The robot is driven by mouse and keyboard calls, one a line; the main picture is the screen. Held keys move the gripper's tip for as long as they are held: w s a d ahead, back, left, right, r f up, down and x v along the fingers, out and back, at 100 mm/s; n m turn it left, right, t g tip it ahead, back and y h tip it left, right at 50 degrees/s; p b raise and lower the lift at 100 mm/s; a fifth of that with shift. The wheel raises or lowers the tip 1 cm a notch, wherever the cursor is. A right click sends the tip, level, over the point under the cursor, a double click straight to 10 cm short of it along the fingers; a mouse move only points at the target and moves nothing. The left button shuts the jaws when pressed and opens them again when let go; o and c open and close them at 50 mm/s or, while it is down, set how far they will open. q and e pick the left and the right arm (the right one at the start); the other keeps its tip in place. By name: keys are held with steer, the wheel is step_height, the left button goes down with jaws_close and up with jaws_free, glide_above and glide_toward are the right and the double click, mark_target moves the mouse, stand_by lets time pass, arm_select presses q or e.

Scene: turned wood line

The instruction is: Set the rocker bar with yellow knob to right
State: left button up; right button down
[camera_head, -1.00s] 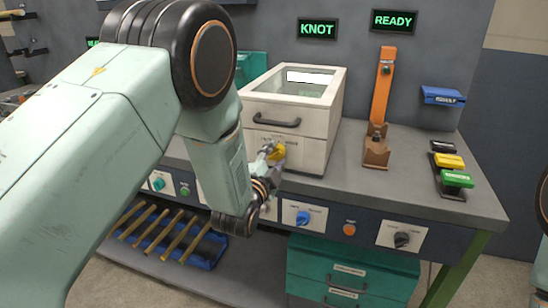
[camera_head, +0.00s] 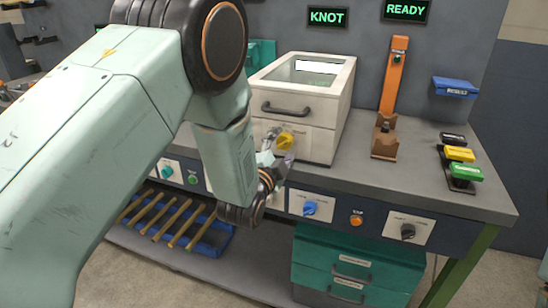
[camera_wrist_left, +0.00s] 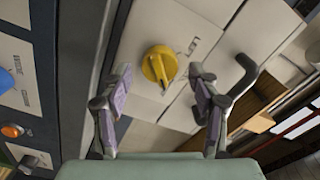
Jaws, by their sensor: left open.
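The yellow knob (camera_head: 286,140) sits on the front of the white box (camera_head: 325,107), with small labels beside it too small to read. In the left wrist view the yellow knob (camera_wrist_left: 157,68) is round with a raised grip bar across it, tilted slightly from the picture's vertical. My left gripper (camera_head: 268,157) is beside the knob, to its lower left in the head view. In the left wrist view my left gripper (camera_wrist_left: 160,80) is open, one finger on each side of the knob, with visible gaps. My right gripper is out of view.
The white box has a dark handle (camera_head: 287,109) above the knob. Below, the bench front carries a blue knob (camera_head: 310,208), an orange button (camera_head: 356,219) and a black knob (camera_head: 407,231). Black, yellow (camera_head: 459,154) and green (camera_head: 466,172) blocks stand at the right.

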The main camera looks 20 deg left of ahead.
arm_select(q)
steer(key=s, duration=1.1)
steer(key=shift+s+a, duration=0.15)
steer(key=shift+a, duration=0.05)
steer(key=s+a+f+n+g, duration=0.1)
steer(key=s+f+n+g, duration=0.4)
steer(key=f, duration=0.4)
steer(key=s+a+f+n+g, duration=0.1)
steer(key=s+f+n+g, duration=0.4)
steer(key=f, duration=0.4)
steer(key=s+f+n+g, duration=0.1)
steer(key=s+f+g, duration=0.3)
steer(key=s, duration=0.8)
steer(key=s+a+f+n+g, duration=0.1)
steer(key=s+f+g, duration=0.3)
steer(key=s, duration=0.9)
step_height(320, 180, down, 3)
steer(key=shift+s+a+r+n+y, duration=0.15)
steer(key=shift+a+n+y, duration=0.15)
steer(key=shift+n, duration=0.4)
steer(key=shift+s, duration=0.1)
